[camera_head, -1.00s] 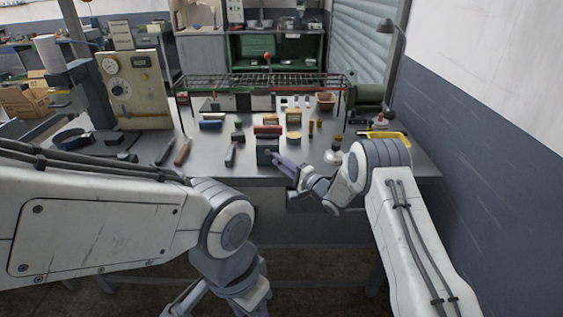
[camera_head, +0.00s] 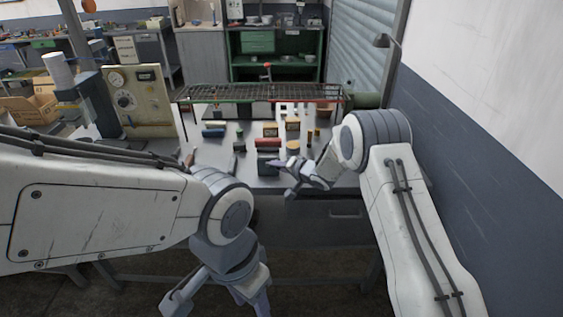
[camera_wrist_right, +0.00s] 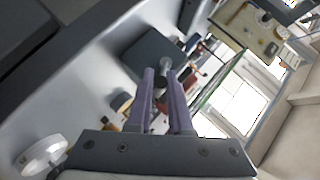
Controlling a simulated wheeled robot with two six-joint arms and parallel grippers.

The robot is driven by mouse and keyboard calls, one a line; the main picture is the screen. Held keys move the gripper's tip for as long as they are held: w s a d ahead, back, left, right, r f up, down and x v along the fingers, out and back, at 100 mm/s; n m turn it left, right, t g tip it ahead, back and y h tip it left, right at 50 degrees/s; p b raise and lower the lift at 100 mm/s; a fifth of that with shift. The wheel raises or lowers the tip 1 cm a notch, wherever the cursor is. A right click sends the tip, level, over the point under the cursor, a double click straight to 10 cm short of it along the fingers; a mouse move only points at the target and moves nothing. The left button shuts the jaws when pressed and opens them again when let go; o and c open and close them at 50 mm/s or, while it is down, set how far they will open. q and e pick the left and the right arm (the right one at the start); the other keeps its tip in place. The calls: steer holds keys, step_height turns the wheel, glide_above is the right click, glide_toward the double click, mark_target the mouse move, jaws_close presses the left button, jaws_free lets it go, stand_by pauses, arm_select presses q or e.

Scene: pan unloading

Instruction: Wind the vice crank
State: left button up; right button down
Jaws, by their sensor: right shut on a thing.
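A dark grey block-like vice (camera_head: 268,163) stands at the front edge of the bench. In the right wrist view it shows as a dark square body (camera_wrist_right: 152,52). My right gripper (camera_head: 276,165) reaches it from the right. In the wrist view its two purple fingers (camera_wrist_right: 162,78) are shut on the crank's knob, a small dark piece with a pale grey shaft (camera_wrist_right: 166,66) beside the vice body. The rest of the crank is largely hidden by the fingers. My left gripper (camera_head: 215,296) hangs low in front of the bench, cut by the lower picture edge.
The bench (camera_head: 222,162) holds several small blocks, a red one (camera_head: 267,143) behind the vice, and a long wire rack (camera_head: 262,92) farther back. A gauge panel (camera_head: 138,100) stands at left. A blue-and-white wall closes the right side.

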steer(key=shift+a+r+n+h+p, duration=0.35)
steer(key=shift+r+n+h+p, duration=0.15)
steer(key=shift+r+h, duration=0.1)
steer(key=shift+a+n+h, duration=0.15)
steer(key=shift+n+h, duration=0.15)
steer(key=shift+h, duration=0.1)
steer(key=shift+a+h+b, duration=0.15)
steer(key=shift+h+b, duration=0.45)
steer(key=n+h+b, duration=0.1)
steer(key=b, duration=0.6)
steer(key=a+n+h+b, duration=0.1)
steer(key=h+b, duration=0.1)
steer(key=b, duration=0.6)
steer(key=shift+a+r+n+g, duration=0.2)
steer(key=shift+n+g, duration=0.1)
steer(key=shift+g, duration=0.1)
steer(key=shift+a+h+b, duration=0.2)
steer(key=shift+h+b, duration=0.4)
steer(key=shift+b, duration=0.2)
steer(key=shift+a+r+n+h, duration=0.1)
steer(key=shift+n+h, duration=0.2)
steer(key=shift+h, duration=0.1)
steer(key=shift+b, duration=0.35)
steer(key=c, duration=0.8)
jaws_free()
steer(key=shift+r, duration=0.1)
steer(key=shift+c, duration=0.2)
